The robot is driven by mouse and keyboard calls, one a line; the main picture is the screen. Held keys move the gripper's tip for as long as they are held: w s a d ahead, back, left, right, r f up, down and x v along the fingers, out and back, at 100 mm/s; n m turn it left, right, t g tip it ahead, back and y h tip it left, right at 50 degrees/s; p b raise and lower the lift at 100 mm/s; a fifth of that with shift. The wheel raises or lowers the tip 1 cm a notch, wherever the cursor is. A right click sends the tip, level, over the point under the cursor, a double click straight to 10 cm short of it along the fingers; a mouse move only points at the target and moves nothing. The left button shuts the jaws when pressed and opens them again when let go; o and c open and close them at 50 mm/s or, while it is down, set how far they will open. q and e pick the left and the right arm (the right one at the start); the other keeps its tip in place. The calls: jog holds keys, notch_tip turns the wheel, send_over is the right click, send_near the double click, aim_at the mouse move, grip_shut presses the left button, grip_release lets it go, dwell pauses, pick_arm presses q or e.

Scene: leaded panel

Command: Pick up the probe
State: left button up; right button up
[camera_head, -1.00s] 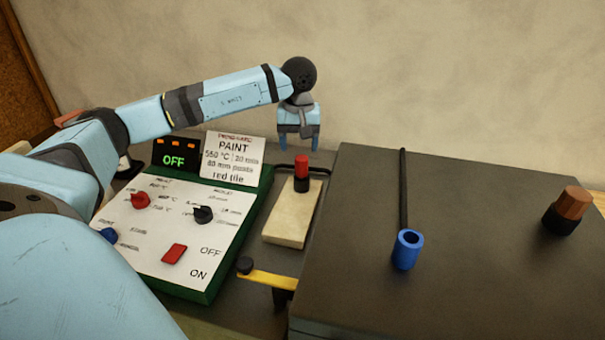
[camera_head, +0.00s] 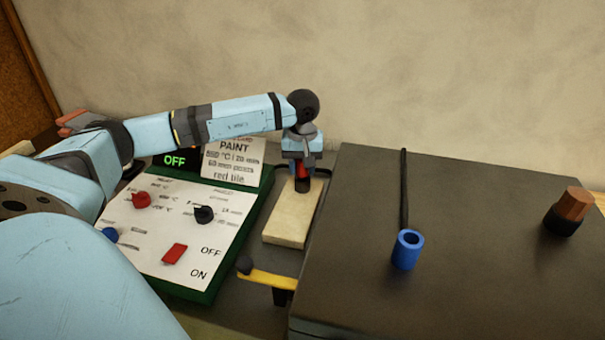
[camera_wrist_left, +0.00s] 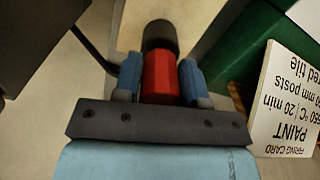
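The probe, a red handle with a black lower end, stands upright at the far end of a cream block (camera_head: 290,222). I take the red-handled piece (camera_head: 302,185) for the probe; a black cable loops behind it. My left gripper (camera_head: 302,168) is above the block with its blue fingers around the red handle. In the left wrist view the fingers (camera_wrist_left: 162,80) press close on both sides of the red handle (camera_wrist_left: 160,78), with the black end (camera_wrist_left: 159,36) beyond. The probe still appears to be on the block. My right gripper is not in view.
A green-edged control panel (camera_head: 228,262) with knobs and an OFF display is left of the block. A firing card (camera_head: 230,162) stands behind it. A yellow bar (camera_head: 268,279) is in front. The dark box (camera_head: 470,270) at right bears a blue tube (camera_head: 407,250) and a brown-topped knob (camera_head: 568,212).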

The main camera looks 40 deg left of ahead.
pick_arm(q)
jog(key=c, duration=0.5)
jog(key=shift+o, duration=0.2)
jog(key=shift+r, duration=0.1)
